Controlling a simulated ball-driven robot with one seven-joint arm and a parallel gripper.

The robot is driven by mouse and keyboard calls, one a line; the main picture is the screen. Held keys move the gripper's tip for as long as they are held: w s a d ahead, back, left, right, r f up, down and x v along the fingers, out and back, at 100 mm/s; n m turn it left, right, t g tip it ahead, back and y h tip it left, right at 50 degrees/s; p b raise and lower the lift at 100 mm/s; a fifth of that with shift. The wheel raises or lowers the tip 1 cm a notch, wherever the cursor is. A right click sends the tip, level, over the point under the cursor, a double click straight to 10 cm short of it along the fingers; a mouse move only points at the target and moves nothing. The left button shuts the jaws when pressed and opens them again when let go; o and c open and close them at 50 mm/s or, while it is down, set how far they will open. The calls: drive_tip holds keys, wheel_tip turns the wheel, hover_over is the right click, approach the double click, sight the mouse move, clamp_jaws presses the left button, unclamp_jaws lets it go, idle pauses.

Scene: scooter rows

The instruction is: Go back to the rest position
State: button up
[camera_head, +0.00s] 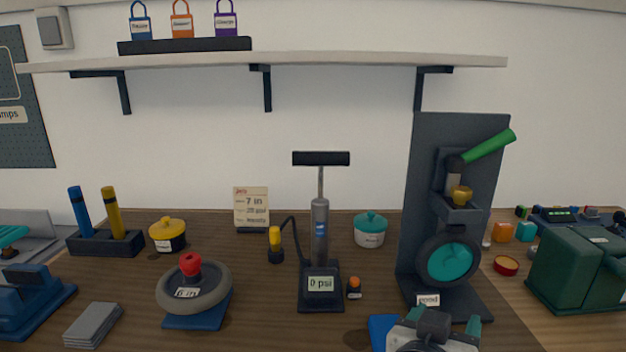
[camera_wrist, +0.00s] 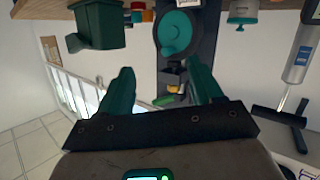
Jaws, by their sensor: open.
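My gripper (camera_head: 434,333) shows at the bottom edge of the head view, in front of the press stand and over the table's near side. In the wrist view my gripper (camera_wrist: 162,80) has its two teal fingers wide apart, with nothing between them. The wrist view is upside down. The press stand (camera_head: 408,230), a dark upright board with a green lever (camera_head: 488,147) and a teal disc (camera_head: 450,262), stands beyond the gripper. The disc also shows in the wrist view (camera_wrist: 177,30), beyond the gap between the fingers.
A hand pump (camera_head: 320,230) with a "0 psi" display stands mid-table. A wheel (camera_head: 212,292) on a blue base is to its left. A blue object (camera_head: 382,330) lies partly hidden beside my gripper. A green machine (camera_head: 580,268) is at the right. A shelf (camera_head: 290,62) runs above.

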drive_tip(key=s+d+f+n+g+y+p, duration=0.1)
drive_tip(key=s+d+f+n+g+y, duration=0.15)
drive_tip(key=s+d+f, duration=0.55)
drive_tip(key=s+d+f+n+g+y+p, duration=0.15)
drive_tip(key=s+f+g, duration=0.25)
drive_tip(key=f, duration=0.7)
drive_tip(key=s+f+g+y+p, duration=0.1)
drive_tip(key=s+f, duration=0.3)
drive_tip(key=s, duration=0.4)
drive_tip(key=s+f+g+y+p, duration=0.1)
drive_tip(key=s+f+g+y, duration=0.2)
drive_tip(key=s+f, duration=0.2)
drive_tip(key=s, duration=0.3)
drive_tip(key=shift+s+n, duration=0.35)
drive_tip(key=shift+n, duration=0.05)
drive_tip(key=shift+f+g, duration=0.1)
drive_tip(key=shift+g, duration=0.15)
drive_tip(key=shift+c, duration=0.3)
